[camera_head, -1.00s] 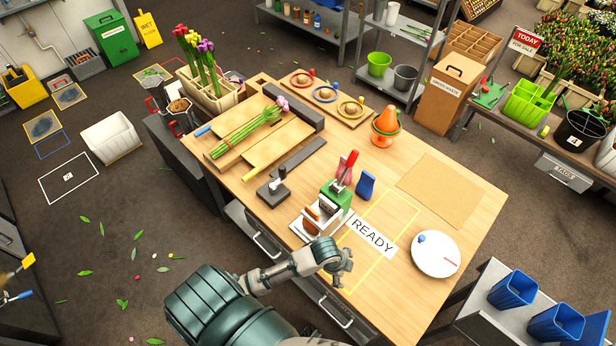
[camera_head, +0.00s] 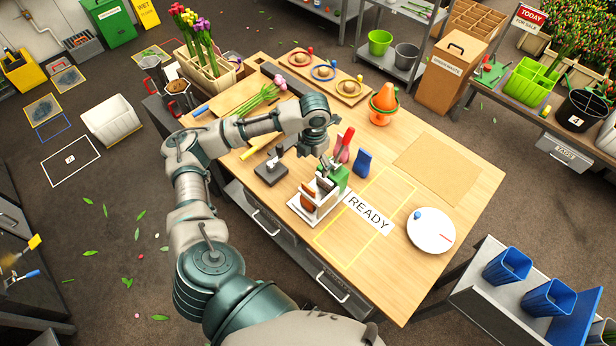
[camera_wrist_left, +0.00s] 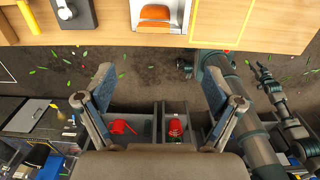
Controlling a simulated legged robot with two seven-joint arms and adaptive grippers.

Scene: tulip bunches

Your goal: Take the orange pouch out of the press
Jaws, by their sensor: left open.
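The press (camera_head: 318,196) stands on the workbench, a small white unit on a white base with a green part and a red handle. The orange pouch (camera_head: 307,202) shows between its white walls. In the left wrist view the orange pouch (camera_wrist_left: 155,14) lies inside the white frame at the top edge, ahead of the fingertips. My left gripper (camera_head: 325,152) hangs above and behind the press, in front of its red handle. In the left wrist view my left gripper (camera_wrist_left: 158,90) is open and empty, its fingers wide apart. My right gripper is not clearly seen.
The bench's right front is mostly clear, except a white dial (camera_head: 432,231).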

